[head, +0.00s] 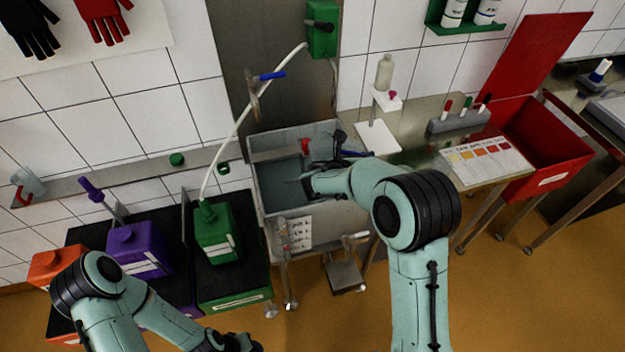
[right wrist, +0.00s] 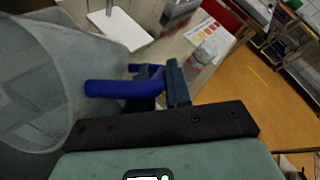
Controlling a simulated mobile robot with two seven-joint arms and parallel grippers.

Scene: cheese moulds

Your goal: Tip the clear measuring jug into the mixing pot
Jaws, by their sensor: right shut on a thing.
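In the right wrist view the clear measuring jug (right wrist: 45,95) fills the left side, a translucent wall with a blue handle (right wrist: 115,88). My right gripper (right wrist: 165,88) is shut on that handle. In the head view my right gripper (head: 330,160) is over the right part of a grey rectangular basin (head: 262,190); a bit of blue handle (head: 356,154) shows beside it, but the jug's body is hard to make out. I cannot make out a separate mixing pot. My left gripper (head: 235,342) is partly cut off at the bottom edge, well away from the basin, its jaws unclear.
Green (head: 217,235) and purple (head: 140,248) canisters stand left of the basin. A white stand with a bottle (head: 384,72), a colour chart (head: 487,160) and an open red bin (head: 550,150) are to the right. A white hose (head: 240,125) hangs at the basin's left.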

